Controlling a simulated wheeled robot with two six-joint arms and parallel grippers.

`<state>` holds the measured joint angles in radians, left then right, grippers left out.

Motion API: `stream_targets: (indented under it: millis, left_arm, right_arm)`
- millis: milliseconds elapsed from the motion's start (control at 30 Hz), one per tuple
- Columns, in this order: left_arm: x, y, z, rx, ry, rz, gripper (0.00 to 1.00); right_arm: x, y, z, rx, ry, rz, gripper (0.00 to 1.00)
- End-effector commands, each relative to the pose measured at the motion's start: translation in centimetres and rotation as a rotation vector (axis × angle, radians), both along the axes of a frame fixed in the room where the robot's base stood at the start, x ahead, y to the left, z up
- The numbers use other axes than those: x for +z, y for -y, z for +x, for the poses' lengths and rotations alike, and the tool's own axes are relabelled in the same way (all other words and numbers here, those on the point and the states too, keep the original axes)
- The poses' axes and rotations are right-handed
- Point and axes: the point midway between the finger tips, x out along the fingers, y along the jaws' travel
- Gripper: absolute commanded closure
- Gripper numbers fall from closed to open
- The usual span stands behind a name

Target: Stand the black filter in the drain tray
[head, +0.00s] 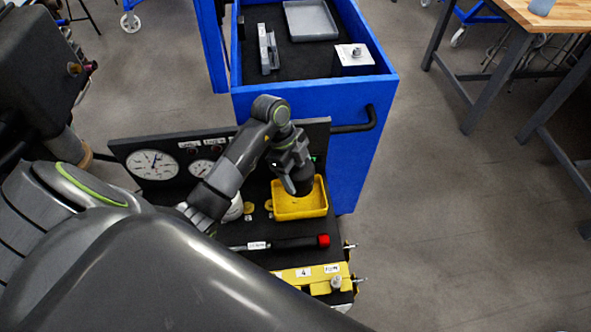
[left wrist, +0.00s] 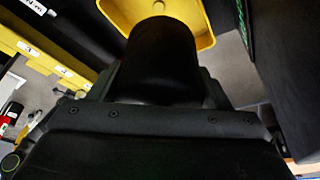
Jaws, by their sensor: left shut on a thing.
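The black filter (head: 304,186) is a dark cylinder. My left gripper (head: 293,168) is shut on it and holds it upright or nearly so. The yellow drain tray (head: 312,212) is a shallow square tray on the dark stand. In the head view the filter's lower end overlaps the tray's back part; I cannot tell whether it touches the floor of the tray. In the left wrist view the filter (left wrist: 160,55) fills the middle, between the fingers, with the tray (left wrist: 205,35) beyond its end. My right gripper is not in view.
A gauge panel (head: 154,164) stands behind the tray. A red-tipped tool (head: 295,242) lies in front, near a yellow block (head: 310,274) with fittings. A blue cart (head: 300,112) holding a grey tray (head: 311,20) and metal parts stands behind.

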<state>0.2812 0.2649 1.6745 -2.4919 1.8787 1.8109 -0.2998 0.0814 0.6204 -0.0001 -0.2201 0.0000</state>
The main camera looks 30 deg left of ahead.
Motion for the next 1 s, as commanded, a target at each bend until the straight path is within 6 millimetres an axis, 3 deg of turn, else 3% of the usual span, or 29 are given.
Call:
stream_targets:
  millis: [400, 667, 1000]
  left_arm:
    - [-5.6, 0.0, 0.0, 0.001, 0.001, 0.000, 0.70]
    - [-7.5, -0.1, 0.0, 0.002, 0.002, 0.000, 0.70]
    - [-7.5, 0.0, 0.0, 0.002, 0.002, 0.000, 0.70]
  right_arm:
    - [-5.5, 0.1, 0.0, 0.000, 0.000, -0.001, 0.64]
    - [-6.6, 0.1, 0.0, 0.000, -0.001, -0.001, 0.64]
    - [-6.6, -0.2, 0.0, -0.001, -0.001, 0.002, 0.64]
